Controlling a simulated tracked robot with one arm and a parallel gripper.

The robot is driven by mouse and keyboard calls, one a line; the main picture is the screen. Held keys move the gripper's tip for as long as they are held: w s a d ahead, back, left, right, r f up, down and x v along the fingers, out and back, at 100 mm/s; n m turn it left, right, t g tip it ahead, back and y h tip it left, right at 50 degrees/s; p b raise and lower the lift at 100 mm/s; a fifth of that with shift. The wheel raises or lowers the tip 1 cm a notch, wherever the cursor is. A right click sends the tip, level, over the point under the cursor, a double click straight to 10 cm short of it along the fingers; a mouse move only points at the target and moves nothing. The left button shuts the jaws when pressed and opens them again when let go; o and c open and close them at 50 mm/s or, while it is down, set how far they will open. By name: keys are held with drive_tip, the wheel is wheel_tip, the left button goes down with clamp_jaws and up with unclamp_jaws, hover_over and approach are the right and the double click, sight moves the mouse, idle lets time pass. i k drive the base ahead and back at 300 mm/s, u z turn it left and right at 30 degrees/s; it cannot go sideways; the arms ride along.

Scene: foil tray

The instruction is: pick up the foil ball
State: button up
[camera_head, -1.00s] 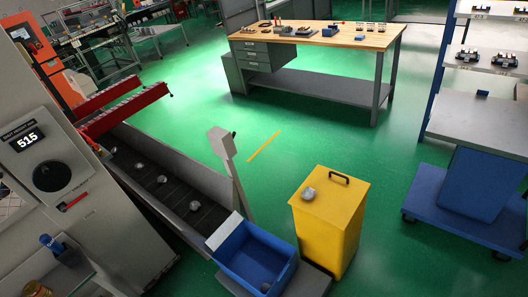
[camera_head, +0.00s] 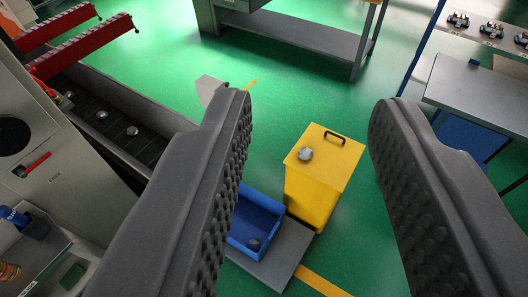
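A small silver foil ball (camera_head: 306,154) lies on the lid of the yellow bin (camera_head: 317,190), left of the black handle (camera_head: 334,138). Other silver lumps sit on the dark conveyor (camera_head: 133,150) at the left, two of them clearly visible. A small dark lump (camera_head: 253,244) is in the blue tray (camera_head: 268,203). My gripper (camera_head: 310,106) is open and empty. Its two ribbed grey fingers stand wide apart in the foreground, with the ball seen between them and farther away. The left finger hides part of the conveyor and the blue tray.
A grey machine (camera_head: 60,150) and red rails (camera_head: 80,50) stand at the left. A grey shelf unit (camera_head: 470,85) stands at the right, and a workbench (camera_head: 290,35) at the back. Green floor (camera_head: 300,80) is open behind the bin.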

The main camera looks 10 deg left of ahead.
sight(305, 153)
drive_tip(key=u, duration=0.3)
drive_tip(key=i, duration=1)
drive_tip(key=z, duration=0.1)
